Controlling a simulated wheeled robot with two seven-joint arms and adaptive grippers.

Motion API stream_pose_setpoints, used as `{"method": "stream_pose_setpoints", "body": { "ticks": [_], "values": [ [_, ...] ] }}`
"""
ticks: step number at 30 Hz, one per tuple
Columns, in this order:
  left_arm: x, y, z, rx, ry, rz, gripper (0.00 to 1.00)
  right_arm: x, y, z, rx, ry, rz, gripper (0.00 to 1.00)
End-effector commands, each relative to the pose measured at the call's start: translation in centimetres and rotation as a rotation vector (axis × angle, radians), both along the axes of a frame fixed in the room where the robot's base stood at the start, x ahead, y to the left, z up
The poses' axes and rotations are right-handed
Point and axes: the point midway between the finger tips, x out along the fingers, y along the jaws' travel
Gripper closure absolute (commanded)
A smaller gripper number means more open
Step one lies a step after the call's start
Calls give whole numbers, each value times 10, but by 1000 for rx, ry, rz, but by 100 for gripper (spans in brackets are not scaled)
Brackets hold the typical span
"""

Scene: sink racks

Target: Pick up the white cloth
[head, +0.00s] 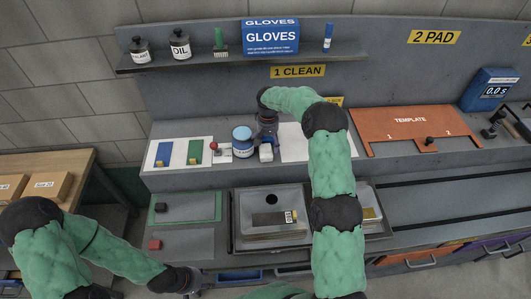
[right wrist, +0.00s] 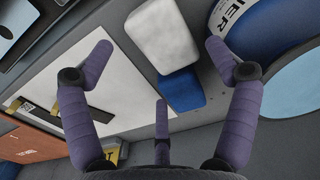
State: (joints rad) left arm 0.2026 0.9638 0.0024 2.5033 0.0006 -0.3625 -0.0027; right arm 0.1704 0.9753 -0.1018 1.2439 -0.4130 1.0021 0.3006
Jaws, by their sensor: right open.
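A folded white cloth (right wrist: 165,35), seen as a rounded white block, lies on the grey bench beside a blue block (right wrist: 182,90). In the head view the white cloth (head: 266,153) is small and partly covered by my right gripper (head: 265,140). In the right wrist view my right gripper (right wrist: 160,62) has its purple fingers spread, with the cloth and blue block beyond and between them. Nothing is held in it. My left gripper (head: 193,284) is low at the bottom left, small and partly cut off, so its jaws are unclear.
A blue-lidded tub (head: 242,141) stands just left of the cloth and shows large in the right wrist view (right wrist: 270,30). A white sheet (head: 300,152) lies to the right. An orange template board (head: 410,125) is further right.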

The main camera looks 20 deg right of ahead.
Motion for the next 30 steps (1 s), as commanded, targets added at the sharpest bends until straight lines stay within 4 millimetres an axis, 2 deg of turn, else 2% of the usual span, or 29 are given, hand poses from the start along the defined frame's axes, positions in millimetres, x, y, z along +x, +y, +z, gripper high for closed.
{"method": "stream_pose_setpoints", "body": {
  "ticks": [10, 15, 19, 20, 21, 23, 30],
  "values": [
    [0, 0, 7, 0, 0, 0, 60, -7, 1, -45, 2, 5, 0, 12],
    [0, 0, 7, 0, 0, 0, 60, -9, 3, -54, 5, 8, 2, 12],
    [0, 0, 7, 0, 0, 0, 60, -8, 2, -53, 5, 7, 2, 12],
    [0, 0, 7, 0, 0, 0, 60, -8, 2, -53, 5, 7, 2, 14],
    [0, 0, 7, 0, 0, 0, 60, -8, 2, -53, 5, 6, 2, 25],
    [0, 0, 7, 0, 0, 0, 60, -8, 2, -52, 5, 6, 2, 39],
    [0, 0, 7, 0, 0, 0, 60, -7, 1, -51, 3, 3, 1, 40]
  ]
}}
